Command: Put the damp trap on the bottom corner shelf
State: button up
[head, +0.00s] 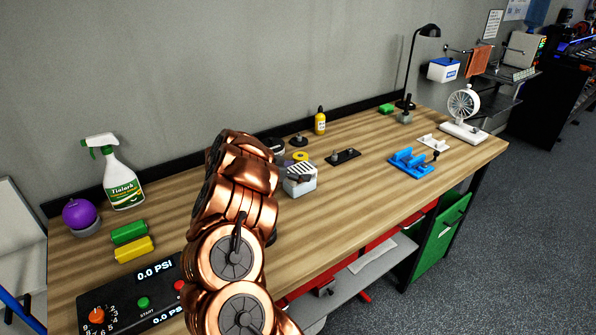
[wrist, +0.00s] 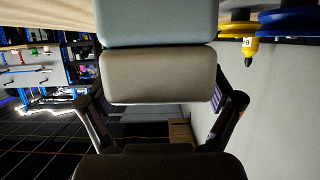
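A small white box with a grey slotted top (head: 300,182), which looks like the damp trap, stands on the workbench beside my arm. In the wrist view a pale blue-grey and tan block (wrist: 158,77), probably the same box, fills the space ahead of my gripper. In the head view my arm hides most of the gripper. Dark corner shelves stand beyond the bench's far right end; the lower one (head: 497,107) is partly hidden by the fan.
The wooden workbench (head: 350,205) holds a spray bottle (head: 122,178), a yellow bottle (head: 320,121), blue clamps (head: 410,161), a white fan (head: 463,108) and a black lamp (head: 411,65). A green cabinet (head: 440,228) stands below. Grey floor is clear at right.

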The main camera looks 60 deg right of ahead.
jog(key=shift+o, duration=0.3)
jog(key=shift+r, duration=0.1)
jog(key=shift+w+a+r, duration=0.1)
jog(key=shift+w+a, duration=0.05)
jog(key=b+v, duration=0.3)
jog(key=v, duration=0.8)
jog(key=shift+w+a, duration=0.15)
jog(key=shift+a, duration=0.15)
